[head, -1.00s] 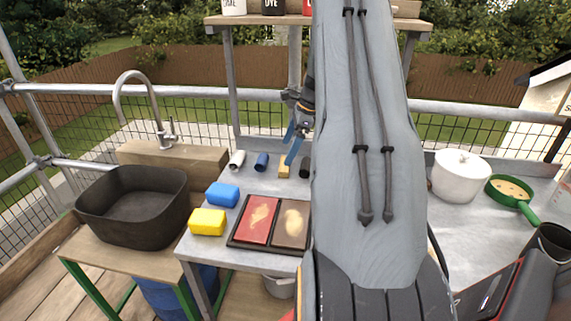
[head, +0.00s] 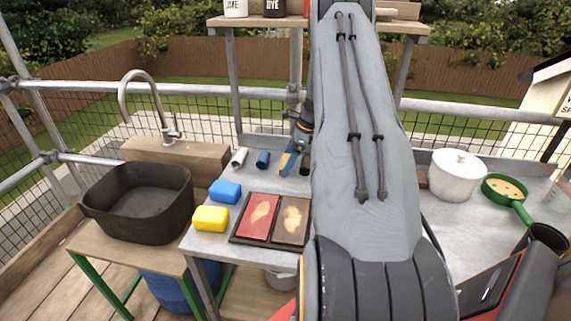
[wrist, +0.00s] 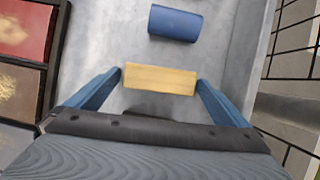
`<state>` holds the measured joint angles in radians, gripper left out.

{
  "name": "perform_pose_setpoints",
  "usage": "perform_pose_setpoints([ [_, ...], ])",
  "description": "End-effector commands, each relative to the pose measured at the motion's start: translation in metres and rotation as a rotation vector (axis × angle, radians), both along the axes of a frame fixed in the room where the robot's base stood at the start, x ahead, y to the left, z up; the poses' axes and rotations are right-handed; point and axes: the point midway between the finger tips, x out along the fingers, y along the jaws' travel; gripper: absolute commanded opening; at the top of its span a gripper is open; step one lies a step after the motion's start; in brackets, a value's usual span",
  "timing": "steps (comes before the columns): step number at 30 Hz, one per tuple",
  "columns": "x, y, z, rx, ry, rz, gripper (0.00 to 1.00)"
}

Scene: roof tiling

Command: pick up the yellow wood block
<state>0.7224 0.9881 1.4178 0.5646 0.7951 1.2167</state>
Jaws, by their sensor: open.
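The yellow wood block (wrist: 160,79) is a small pale rectangular bar lying on the grey table in the wrist view. My gripper (wrist: 160,80) is open, with one blue finger near each end of the block. The block lies between the fingertips, and I cannot tell whether either finger touches it. In the head view my gripper (head: 289,161) is down at the back of the table beside my arm, and it largely hides the block there.
A blue cylinder (wrist: 175,23) lies just beyond the block. A tray with a red and a brown panel (head: 270,219) is nearby, with a blue sponge (head: 225,191) and yellow sponge (head: 210,218) left of it. A dark cylinder (head: 305,167) stands close right of my gripper.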

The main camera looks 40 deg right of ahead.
Motion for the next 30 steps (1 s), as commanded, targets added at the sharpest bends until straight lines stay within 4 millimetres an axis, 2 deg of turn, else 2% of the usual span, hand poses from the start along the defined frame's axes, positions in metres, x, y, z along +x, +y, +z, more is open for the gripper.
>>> perform_pose_setpoints([
  [3, 0.0, 0.0, 0.0, 0.0, 0.0, 0.0, 1.0],
  [9, 0.0, 0.0, 0.0, 0.0, 0.0, 0.0, 0.66],
  [10, 0.0, 0.0, 0.0, 0.0, 0.0, 0.0, 0.63],
  [20, 0.001, 0.0, 0.007, -0.001, -0.001, 0.0, 0.63],
  [23, 0.001, -0.001, 0.02, -0.002, -0.003, -0.002, 0.63],
  [30, 0.001, -0.001, 0.065, -0.002, -0.004, -0.001, 0.63],
])
